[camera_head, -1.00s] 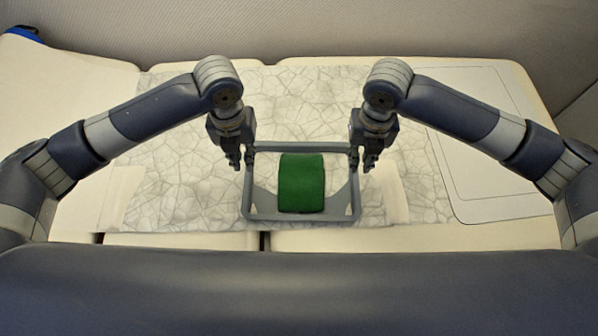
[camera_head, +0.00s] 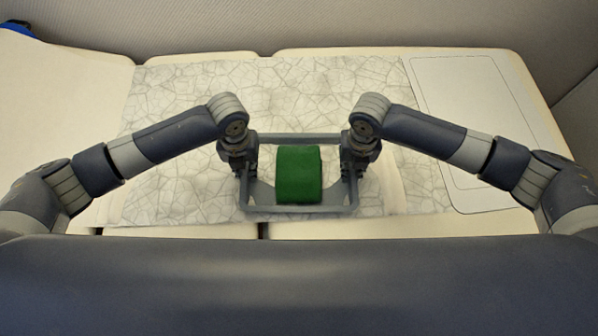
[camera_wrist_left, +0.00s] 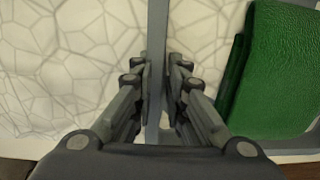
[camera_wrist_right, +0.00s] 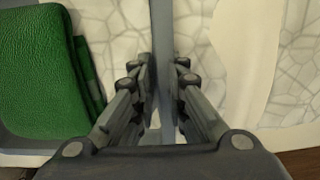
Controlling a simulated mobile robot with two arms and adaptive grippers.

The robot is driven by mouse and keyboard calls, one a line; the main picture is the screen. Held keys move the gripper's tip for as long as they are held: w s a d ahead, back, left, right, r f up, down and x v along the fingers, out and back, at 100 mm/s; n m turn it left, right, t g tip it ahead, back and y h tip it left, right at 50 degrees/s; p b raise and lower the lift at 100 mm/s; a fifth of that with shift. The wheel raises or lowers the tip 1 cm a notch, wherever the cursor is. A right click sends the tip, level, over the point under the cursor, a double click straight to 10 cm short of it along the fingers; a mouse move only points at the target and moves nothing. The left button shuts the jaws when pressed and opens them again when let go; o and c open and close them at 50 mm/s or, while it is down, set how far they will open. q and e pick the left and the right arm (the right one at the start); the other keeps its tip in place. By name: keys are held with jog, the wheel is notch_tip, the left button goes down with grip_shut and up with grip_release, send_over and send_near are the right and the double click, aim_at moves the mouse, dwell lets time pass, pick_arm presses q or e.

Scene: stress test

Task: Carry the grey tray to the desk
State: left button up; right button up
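The grey tray (camera_head: 298,208) is an open frame with a rim and side walls, on the marbled surface in the head view. A green block-like object (camera_head: 299,175) with a curved top sits in it. My left gripper (camera_head: 244,168) is at the tray's left side; in the left wrist view its fingers (camera_wrist_left: 160,80) are close together on both sides of the wall. My right gripper (camera_head: 353,170) is at the right side; in the right wrist view its fingers (camera_wrist_right: 163,80) close on that wall. The tray looks level. The fingers hide parts of the walls.
The tray stands on a grey marbled sheet (camera_head: 170,180) over a cream surface (camera_head: 60,90) with seams. A pale outlined rounded panel (camera_head: 465,85) lies at the right. A blue object (camera_head: 18,28) is at the far left corner. A wall (camera_head: 300,22) stands behind.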

pick_arm(q)
jog(key=shift+f, duration=0.2)
pick_arm(e)
jog(key=shift+f, duration=0.2)
pick_arm(q)
grip_shut()
pick_arm(e)
grip_shut()
pick_arm(q)
jog(key=shift+r, duration=0.2)
pick_arm(e)
jog(key=shift+r, duration=0.2)
